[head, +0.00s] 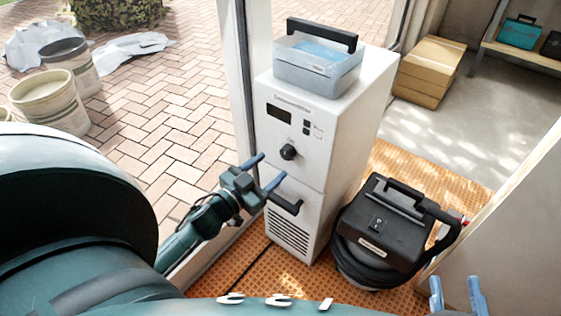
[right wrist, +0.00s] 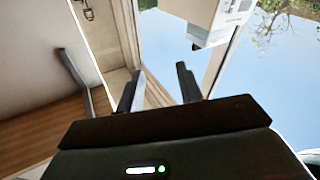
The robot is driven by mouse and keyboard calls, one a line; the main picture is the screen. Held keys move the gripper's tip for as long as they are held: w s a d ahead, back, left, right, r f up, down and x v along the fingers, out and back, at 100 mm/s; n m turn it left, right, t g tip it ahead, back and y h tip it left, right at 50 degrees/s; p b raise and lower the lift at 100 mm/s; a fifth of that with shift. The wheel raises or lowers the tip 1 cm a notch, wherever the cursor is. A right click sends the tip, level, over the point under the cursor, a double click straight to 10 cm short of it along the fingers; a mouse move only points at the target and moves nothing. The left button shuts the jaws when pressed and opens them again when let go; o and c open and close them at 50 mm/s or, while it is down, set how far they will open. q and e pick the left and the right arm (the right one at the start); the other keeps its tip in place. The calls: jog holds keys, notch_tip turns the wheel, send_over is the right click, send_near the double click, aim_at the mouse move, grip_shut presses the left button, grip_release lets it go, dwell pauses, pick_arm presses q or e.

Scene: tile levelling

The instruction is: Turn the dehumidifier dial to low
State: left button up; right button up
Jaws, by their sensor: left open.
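The dehumidifier (head: 290,165) is a tall white box standing upright on the orange mat. Its black dial (head: 288,152) is on the upper front, below a dark display; the dial's setting is too small to read. My left gripper (head: 265,170) is open in front of the dehumidifier, its blue fingertips a little below and left of the dial. It holds nothing, and I cannot tell whether a fingertip touches the front. My right gripper (head: 456,297) shows at the bottom right edge, fingers apart, away from the dehumidifier. Its open, empty fingers also show in the right wrist view (right wrist: 160,88).
A clear tub with blue contents (head: 318,70) sits on top of the dehumidifier. A black vacuum (head: 385,225) stands right beside it. A white post (head: 243,70) rises at its left. Buckets (head: 52,100) stand outside on brick paving. A cardboard box (head: 430,70) lies behind.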

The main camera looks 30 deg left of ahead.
aim_at(284, 155)
pick_arm(q)
jog(key=w, duration=0.5)
jog(key=shift+d+b, duration=0.3)
jog(key=shift+b, duration=0.1)
pick_arm(e)
jog(key=shift+w+a, duration=0.1)
jog(key=shift+w, duration=0.05)
pick_arm(q)
jog(key=c, duration=1)
